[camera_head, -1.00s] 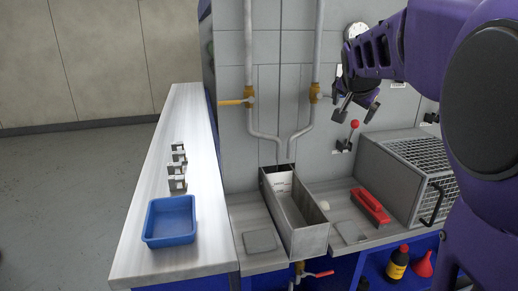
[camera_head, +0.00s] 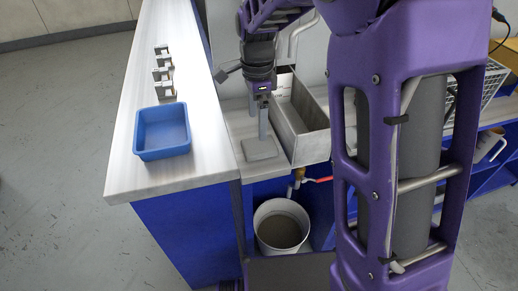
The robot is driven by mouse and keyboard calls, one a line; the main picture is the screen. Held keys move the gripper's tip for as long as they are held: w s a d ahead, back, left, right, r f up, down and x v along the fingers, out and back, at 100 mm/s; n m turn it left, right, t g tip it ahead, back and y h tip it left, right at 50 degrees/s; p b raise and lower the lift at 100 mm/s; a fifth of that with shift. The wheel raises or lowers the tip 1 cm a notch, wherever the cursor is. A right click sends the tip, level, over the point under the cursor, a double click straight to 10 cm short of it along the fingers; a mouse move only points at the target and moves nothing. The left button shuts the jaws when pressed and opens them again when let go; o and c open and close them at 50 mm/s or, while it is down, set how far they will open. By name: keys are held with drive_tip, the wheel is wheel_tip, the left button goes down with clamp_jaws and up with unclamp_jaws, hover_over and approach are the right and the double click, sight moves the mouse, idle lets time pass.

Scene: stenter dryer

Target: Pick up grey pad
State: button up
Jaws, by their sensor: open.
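A flat grey pad (camera_head: 260,150) lies on the low counter left of the metal trough. My gripper (camera_head: 259,125) points down just above the pad's far part, with its fingers apart and nothing between them. One finger reaches close to the pad; I cannot tell whether it touches. A similar pad right of the trough, visible earlier, is hidden behind my arm now.
The open metal trough (camera_head: 305,134) stands close on the right. A blue tray (camera_head: 162,154) and several small metal blocks (camera_head: 163,75) sit on the white counter (camera_head: 160,184) to the left. A bucket (camera_head: 281,226) stands below.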

sight(259, 145)
drive_tip(key=f, duration=0.2)
drive_tip(key=f+b, duration=0.1)
drive_tip(key=f, duration=0.5)
drive_tip(key=shift+w+d, duration=0.15)
drive_tip(key=shift+d, duration=0.1)
drive_tip(key=c, duration=1.1)
wheel_tip(259, 145, up, 10)
drive_tip(key=shift+r+p, duration=0.1)
drive_tip(key=shift+p, duration=0.65)
drive_tip(key=o, duration=0.8)
drive_tip(key=c, duration=0.6)
